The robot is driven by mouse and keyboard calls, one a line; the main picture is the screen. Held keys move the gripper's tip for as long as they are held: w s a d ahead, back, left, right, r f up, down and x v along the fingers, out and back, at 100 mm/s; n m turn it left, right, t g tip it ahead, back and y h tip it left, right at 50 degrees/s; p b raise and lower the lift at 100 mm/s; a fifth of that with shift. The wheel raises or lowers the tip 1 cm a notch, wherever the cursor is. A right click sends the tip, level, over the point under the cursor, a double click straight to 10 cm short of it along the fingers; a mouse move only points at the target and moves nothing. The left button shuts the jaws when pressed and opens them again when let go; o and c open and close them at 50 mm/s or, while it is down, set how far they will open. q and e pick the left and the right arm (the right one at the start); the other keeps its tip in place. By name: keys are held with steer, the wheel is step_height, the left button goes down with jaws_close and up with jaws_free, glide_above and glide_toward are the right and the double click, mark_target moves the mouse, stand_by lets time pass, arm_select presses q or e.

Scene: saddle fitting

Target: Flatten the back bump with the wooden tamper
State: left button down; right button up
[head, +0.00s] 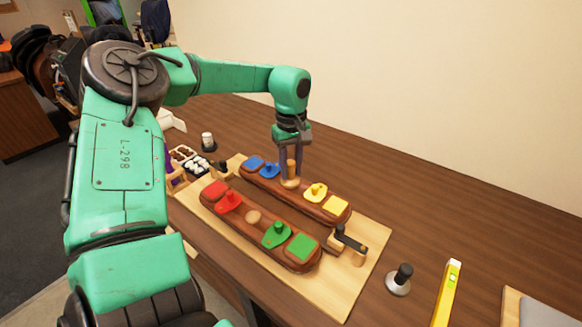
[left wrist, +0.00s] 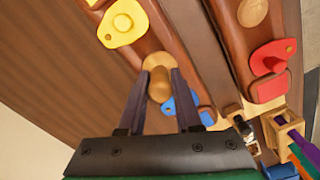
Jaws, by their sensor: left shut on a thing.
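My left gripper (head: 290,163) is shut on the wooden tamper (head: 291,176), which is held upright over the middle of the back brown leather panel (head: 315,206). The tamper also shows between the two fingers in the left wrist view (left wrist: 158,82), with its round base between the yellow and blue pieces. The back bump is hidden under the tamper; I cannot tell whether the base presses on it. The front panel (head: 230,222) has a tan round bump (head: 254,217) at its middle, which shows in the left wrist view (left wrist: 252,12). My right gripper is not in view.
Both panels lie on a pale wooden board (head: 360,275), with a black-handled clamp (head: 350,240) at its right end. Red and green pieces sit on the front panel. A black-knobbed tool (head: 399,280) and yellow level (head: 447,290) stand right. A parts tray (head: 188,160) is left.

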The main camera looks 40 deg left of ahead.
arm_select(q)
steer(key=shift+r+p, duration=1.9)
steer(key=shift+r, duration=0.7)
